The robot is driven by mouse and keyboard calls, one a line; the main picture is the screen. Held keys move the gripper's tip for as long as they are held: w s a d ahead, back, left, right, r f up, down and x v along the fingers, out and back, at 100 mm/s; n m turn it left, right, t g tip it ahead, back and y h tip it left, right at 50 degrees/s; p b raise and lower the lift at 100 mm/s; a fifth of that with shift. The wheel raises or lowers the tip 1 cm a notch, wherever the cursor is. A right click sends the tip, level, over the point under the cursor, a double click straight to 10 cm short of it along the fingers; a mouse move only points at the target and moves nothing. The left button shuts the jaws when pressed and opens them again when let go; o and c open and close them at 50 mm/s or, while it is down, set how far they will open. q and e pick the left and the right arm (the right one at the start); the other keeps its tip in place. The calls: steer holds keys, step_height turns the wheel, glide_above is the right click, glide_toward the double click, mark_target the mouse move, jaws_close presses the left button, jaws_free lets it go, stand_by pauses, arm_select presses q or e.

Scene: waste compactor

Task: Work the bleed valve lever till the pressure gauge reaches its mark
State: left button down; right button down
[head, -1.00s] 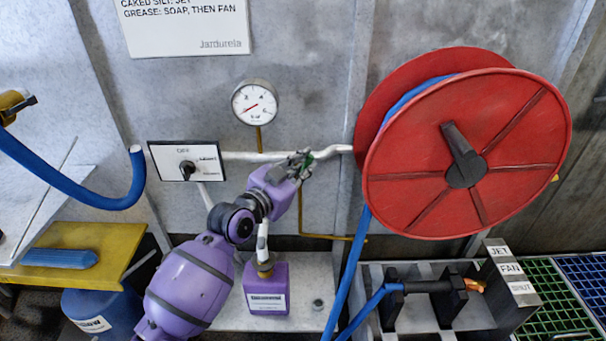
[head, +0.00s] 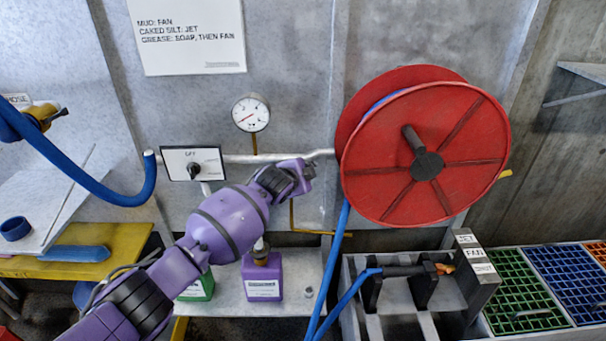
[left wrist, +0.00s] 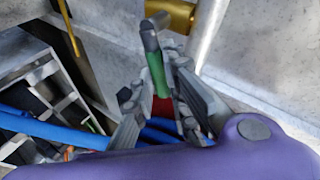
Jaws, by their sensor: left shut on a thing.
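The pressure gauge (head: 251,112) is a round white dial on the wall, with a red needle pointing to the lower left; its mark is too small to make out. The bleed valve lever (left wrist: 155,72) has a green grip and a grey end, and shows in the left wrist view near a brass fitting. My left gripper (left wrist: 153,92) is shut on the green grip, with one finger on each side. In the head view, my purple wrist near the pipe hides the fingers and lever. My right gripper is in neither view.
A red hose reel (head: 425,155) stands close on the right, with a blue hose (head: 333,255) hanging down. A purple bottle (head: 262,278) stands below my arm. A nozzle rack (head: 470,280) is at lower right.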

arm_select(q)
steer(key=shift+d+f+m+y+p, duration=0.25)
steer(key=shift+f+m+y+p, duration=0.3)
steer(key=shift+f+m+y, duration=0.45)
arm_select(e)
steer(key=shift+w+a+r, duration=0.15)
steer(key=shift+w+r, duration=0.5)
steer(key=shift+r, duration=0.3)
arm_select(q)
steer(key=shift+r+y, duration=0.15)
steer(key=shift+y, duration=0.15)
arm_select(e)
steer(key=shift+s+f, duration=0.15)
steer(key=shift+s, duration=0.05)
arm_select(q)
steer(key=c, duration=2)
jaws_free()
steer(key=shift+g, duration=0.3)
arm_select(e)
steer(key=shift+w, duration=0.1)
arm_select(q)
steer(key=v, duration=1.2)
